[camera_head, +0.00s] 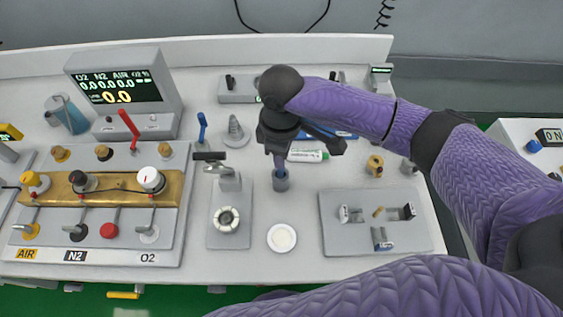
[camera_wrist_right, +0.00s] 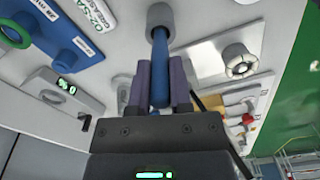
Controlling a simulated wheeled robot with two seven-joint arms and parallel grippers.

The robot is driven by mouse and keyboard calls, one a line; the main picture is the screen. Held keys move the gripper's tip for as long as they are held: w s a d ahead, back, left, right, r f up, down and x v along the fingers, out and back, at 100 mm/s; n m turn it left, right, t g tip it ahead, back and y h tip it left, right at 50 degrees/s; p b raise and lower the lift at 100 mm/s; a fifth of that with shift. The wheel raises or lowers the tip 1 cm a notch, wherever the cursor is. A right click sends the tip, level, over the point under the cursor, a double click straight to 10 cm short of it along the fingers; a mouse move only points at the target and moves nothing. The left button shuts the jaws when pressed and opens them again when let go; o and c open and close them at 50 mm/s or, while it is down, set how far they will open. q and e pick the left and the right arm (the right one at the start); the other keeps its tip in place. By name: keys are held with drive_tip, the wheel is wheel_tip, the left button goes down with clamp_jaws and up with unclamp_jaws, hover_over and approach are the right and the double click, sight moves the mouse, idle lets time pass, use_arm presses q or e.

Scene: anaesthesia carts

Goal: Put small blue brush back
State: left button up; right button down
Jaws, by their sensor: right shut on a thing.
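The small blue brush (camera_wrist_right: 160,62) is between the two fingers of my right gripper (camera_wrist_right: 160,88), which is shut on its shaft. Its far end meets a grey cylindrical holder (camera_wrist_right: 160,17); how deep it sits inside I cannot tell. In the head view my right gripper (camera_head: 279,156) points down just above the grey holder (camera_head: 281,182), with a bit of blue (camera_head: 281,173) showing at the holder's mouth. The gripper hides most of the brush there. My left gripper is not in view.
A white round dish (camera_head: 282,238) stands in front of the holder. A grey plate with fittings (camera_head: 335,237) is to its right, and a valve block (camera_head: 228,218) to its left. A white-green tube (camera_head: 307,156) lies behind. Another blue stick (camera_head: 202,127) stands further left.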

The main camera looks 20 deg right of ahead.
drive_tip(key=shift+f, duration=0.65)
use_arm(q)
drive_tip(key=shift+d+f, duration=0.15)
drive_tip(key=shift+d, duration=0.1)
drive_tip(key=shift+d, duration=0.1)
use_arm(e)
drive_tip(key=c, duration=0.5)
unclamp_jaws()
drive_tip(key=shift+c, duration=0.2)
wheel_tip(320, 180, up, 11)
drive_tip(key=p, duration=0.3)
drive_tip(key=shift+r+p, duration=0.1)
drive_tip(key=shift+p, duration=0.2)
drive_tip(key=shift+r, duration=0.5)
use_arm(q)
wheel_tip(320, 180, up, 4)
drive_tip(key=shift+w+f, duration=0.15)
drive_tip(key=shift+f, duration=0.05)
